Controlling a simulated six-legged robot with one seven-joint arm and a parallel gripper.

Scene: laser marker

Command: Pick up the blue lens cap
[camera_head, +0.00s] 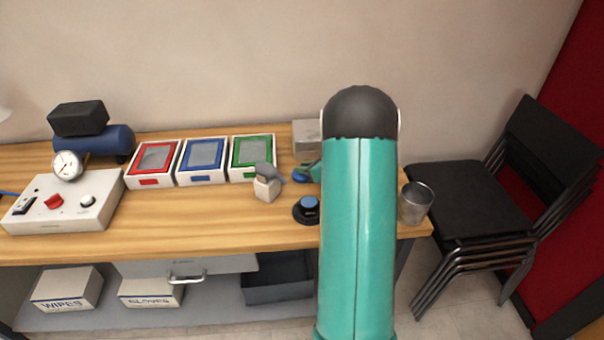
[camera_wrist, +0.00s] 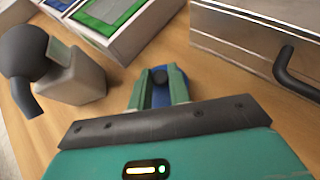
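The blue lens cap (camera_wrist: 158,98), with a dark knob on top, is between the two teal fingers of my gripper (camera_wrist: 159,88) in the wrist view. The fingers stand apart, one on each side of it. I cannot tell whether they press on it. In the head view the blue cap (camera_head: 300,175) shows low at the tabletop, just left of my gripper's tip (camera_head: 315,172). My teal arm hides most of the gripper there.
A grey-beige block with a dark top (camera_head: 266,188) stands close on the left. A black round piece with a blue top (camera_head: 308,207) is nearer the front. A metal box with a dark handle (camera_wrist: 262,38) is close behind. Red, blue and green trays (camera_head: 202,177) line the back. A metal cup (camera_head: 414,205) stands right.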

